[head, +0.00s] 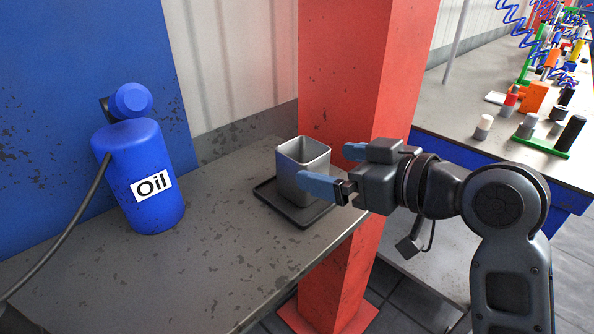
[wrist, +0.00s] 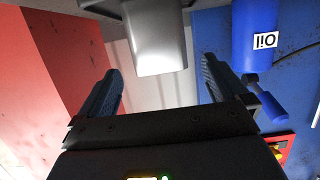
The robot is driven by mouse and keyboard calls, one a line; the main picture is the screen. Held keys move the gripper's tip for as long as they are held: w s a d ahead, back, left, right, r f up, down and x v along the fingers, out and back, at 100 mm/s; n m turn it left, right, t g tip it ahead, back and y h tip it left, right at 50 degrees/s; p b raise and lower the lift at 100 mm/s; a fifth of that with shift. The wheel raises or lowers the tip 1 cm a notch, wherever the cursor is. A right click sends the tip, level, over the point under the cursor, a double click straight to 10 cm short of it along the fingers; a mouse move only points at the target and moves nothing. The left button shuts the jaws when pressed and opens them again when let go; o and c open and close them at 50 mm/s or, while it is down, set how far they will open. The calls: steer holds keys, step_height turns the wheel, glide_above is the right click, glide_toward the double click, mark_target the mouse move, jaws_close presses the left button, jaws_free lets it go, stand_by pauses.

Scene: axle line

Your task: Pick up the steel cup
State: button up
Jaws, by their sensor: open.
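The steel cup (head: 301,165) is a square, open-topped metal cup standing upright on a dark tray (head: 265,193) on the grey bench. My gripper (head: 328,168) is at the cup's right side in the head view. Its blue fingers are spread apart and hold nothing. The near finger overlaps the cup's front right side in that view, hiding part of it. In the wrist view the cup (wrist: 158,45) appears at the top middle, ahead of the gap between the open fingers (wrist: 162,82). I cannot tell whether a finger touches it.
A blue oil can (head: 145,180) with a hose stands left on the bench (head: 215,245). A red pillar (head: 350,75) rises close behind the cup and my gripper. Another bench (head: 455,110) at right holds several coloured parts. The bench's front middle is clear.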

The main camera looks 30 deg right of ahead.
mark_target(290, 156)
steer(key=x, duration=0.7)
steer(key=shift+w+f+p, duration=0.1)
steer(key=shift+w+p, duration=0.1)
steer(key=shift+p, duration=0.15)
steer(key=shift+c, duration=0.2)
steer(key=c, duration=0.9)
steer(key=shift+c, duration=0.5)
